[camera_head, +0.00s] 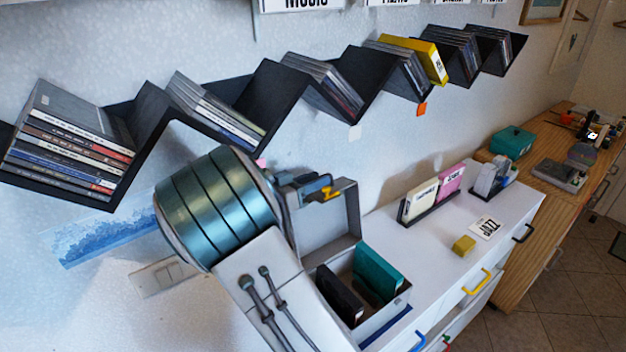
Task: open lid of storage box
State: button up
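The grey storage box (388,322) stands on the white cabinet top at lower centre. Its lid (345,222) stands raised at the back of the box, leaving the inside visible. A teal case (377,270) and a black case (339,295) stand inside the box. My gripper (322,190) is at the top edge of the raised lid, beside a small yellow piece (332,193). My arm's large link hides the left part of the lid and box. The fingers are too small and overlapped to tell whether they are open or touching the lid.
A black zigzag wall shelf (150,112) with discs runs above my arm. A disc holder (432,212), a yellow block (464,245) and a jazz card (486,228) are on the white cabinet (412,248). A wooden cabinet (545,190) stands further right.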

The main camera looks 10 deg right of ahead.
grip_shut()
jog(key=shift+f, duration=0.1)
jog(key=shift+s+d+m+b, duration=0.15)
jog(key=shift+s+m+b, duration=0.2)
jog(key=shift+b, duration=0.85)
jog(key=shift+s+d+r+b, duration=0.2)
jog(key=shift+s+b, duration=0.25)
jog(key=shift+b, duration=0.3)
jog(key=shift+s+r+m, duration=0.2)
jog(key=shift+r+m, duration=0.05)
grip_release()
